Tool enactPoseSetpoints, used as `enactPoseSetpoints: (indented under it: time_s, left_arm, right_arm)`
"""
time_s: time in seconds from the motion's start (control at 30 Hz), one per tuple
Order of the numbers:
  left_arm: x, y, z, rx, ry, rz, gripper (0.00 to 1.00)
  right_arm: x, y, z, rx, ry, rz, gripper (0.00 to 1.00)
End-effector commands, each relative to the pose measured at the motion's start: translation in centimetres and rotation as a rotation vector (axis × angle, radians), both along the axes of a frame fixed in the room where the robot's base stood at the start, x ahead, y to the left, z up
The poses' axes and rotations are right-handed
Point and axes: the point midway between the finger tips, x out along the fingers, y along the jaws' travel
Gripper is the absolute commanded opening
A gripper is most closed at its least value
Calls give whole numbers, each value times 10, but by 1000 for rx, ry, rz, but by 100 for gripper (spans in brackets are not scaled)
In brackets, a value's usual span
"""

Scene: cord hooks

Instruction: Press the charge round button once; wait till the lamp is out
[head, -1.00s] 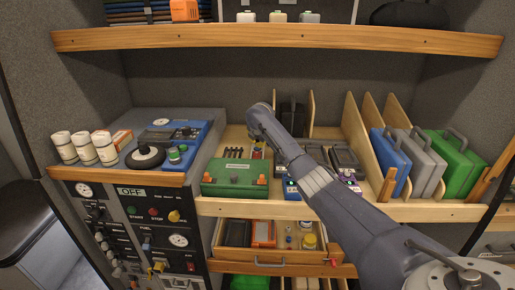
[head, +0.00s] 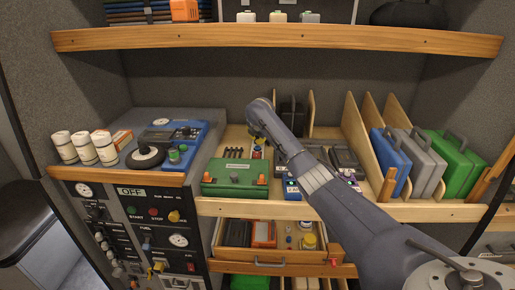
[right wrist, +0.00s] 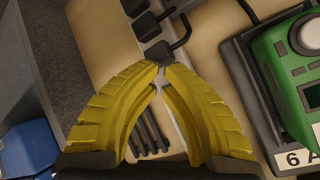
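My right gripper (head: 257,143) is over the middle shelf, behind the green box (head: 235,178), mostly hidden by its own arm in the head view. In the right wrist view its yellow fingers (right wrist: 163,68) meet at the tips, with nothing seen between them. A green unit (right wrist: 275,48) with a pale round dial and a "6 A" label stands to the right of the fingers, apart from them. A dark round part shows at its right edge; I cannot tell whether it is the charge button. I cannot make out a lit lamp on it. My left gripper is out of view.
A black hooked piece (right wrist: 157,52) lies just beyond the fingertips, and several dark rods (right wrist: 150,130) lie beneath them. A blue unit (head: 185,135) sits on the left cabinet. Cases (head: 390,158) stand between wooden dividers at right. An open drawer (head: 268,258) juts out below.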

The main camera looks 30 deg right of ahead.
Motion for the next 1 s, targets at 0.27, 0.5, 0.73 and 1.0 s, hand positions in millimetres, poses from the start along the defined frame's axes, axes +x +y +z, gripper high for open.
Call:
enactPoseSetpoints:
  time_s: [0.27,0.5,0.73,1.0]
  left_arm:
    - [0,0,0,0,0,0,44]
    - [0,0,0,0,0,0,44]
    - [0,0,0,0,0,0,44]
    - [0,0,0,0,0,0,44]
  right_arm:
    - [0,0,20,-1,-2,0,0]
    - [1,0,40,1,-3,0,0]
    - [0,0,49,1,-1,0,0]
    - [0,0,50,1,-1,0,0]
